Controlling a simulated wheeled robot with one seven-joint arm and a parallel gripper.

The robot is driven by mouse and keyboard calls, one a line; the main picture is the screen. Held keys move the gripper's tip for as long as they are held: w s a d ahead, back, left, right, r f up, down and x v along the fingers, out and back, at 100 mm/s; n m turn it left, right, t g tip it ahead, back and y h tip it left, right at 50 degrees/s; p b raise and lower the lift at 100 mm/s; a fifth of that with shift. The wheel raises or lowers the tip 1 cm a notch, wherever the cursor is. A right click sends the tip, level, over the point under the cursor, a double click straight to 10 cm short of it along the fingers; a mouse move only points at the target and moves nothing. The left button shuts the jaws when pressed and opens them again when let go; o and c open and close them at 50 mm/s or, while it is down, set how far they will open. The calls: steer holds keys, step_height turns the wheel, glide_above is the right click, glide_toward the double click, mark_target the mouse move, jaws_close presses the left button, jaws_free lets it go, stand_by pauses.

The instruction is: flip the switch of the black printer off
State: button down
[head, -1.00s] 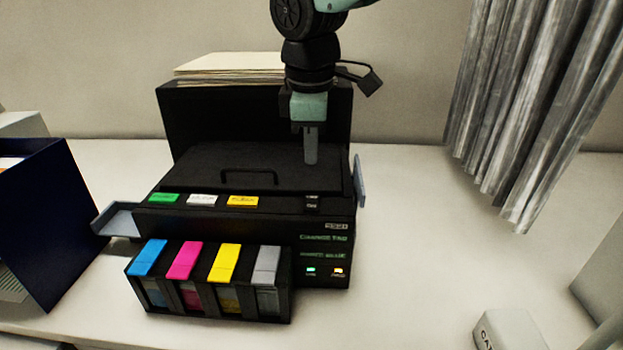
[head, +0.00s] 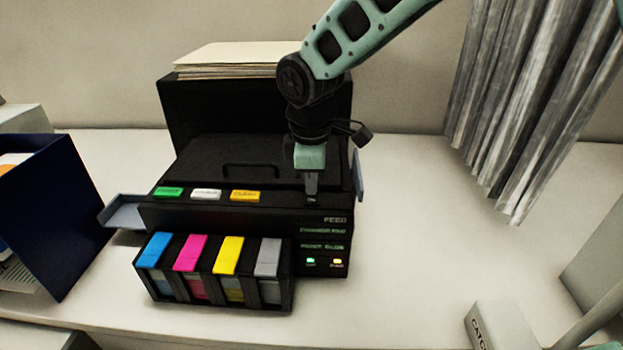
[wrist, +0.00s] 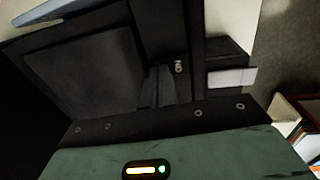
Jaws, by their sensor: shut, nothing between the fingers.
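The black printer (head: 190,217) stands on the white table, with a green and an amber light lit on its front. Its switch area lies at the right end of the top front strip, where I see a small label (head: 311,200); the switch itself is hidden behind my fingers. My gripper (head: 311,193) points down with its fingers shut and empty, right at or just above that spot. I cannot tell whether they touch it. In the wrist view, the shut fingers (wrist: 160,84) are beside a white "ON" label (wrist: 179,66) on the printer.
An ink tank block (head: 215,292) with coloured lids stands at the printer's front. A paper stack (head: 240,56) rises behind. A dark blue folder box (head: 50,215) is at the left, a grey curtain (head: 520,110) at the right.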

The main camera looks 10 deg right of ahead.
mark_target(310, 201)
steer(key=shift+s+f, duration=0.15)
steer(key=shift+f, duration=0.05)
steer(key=shift+s+a, duration=0.15)
steer(key=shift+s, duration=0.45)
steer(key=shift+r, duration=0.1)
steer(key=r+p, duration=0.3)
steer(key=r, duration=0.1)
steer(key=shift+s+r+p, duration=0.1)
steer(key=shift+s+p, duration=0.1)
steer(key=shift+p, duration=0.15)
steer(key=shift+s+a+r+b, duration=0.1)
steer(key=shift+r+b, duration=0.25)
steer(key=shift+b, duration=0.05)
step_height(310, 201, up, 9)
steer(key=s+b, duration=0.1)
steer(key=b, duration=0.2)
steer(key=shift+s, duration=0.15)
steer(key=shift+a, duration=0.1)
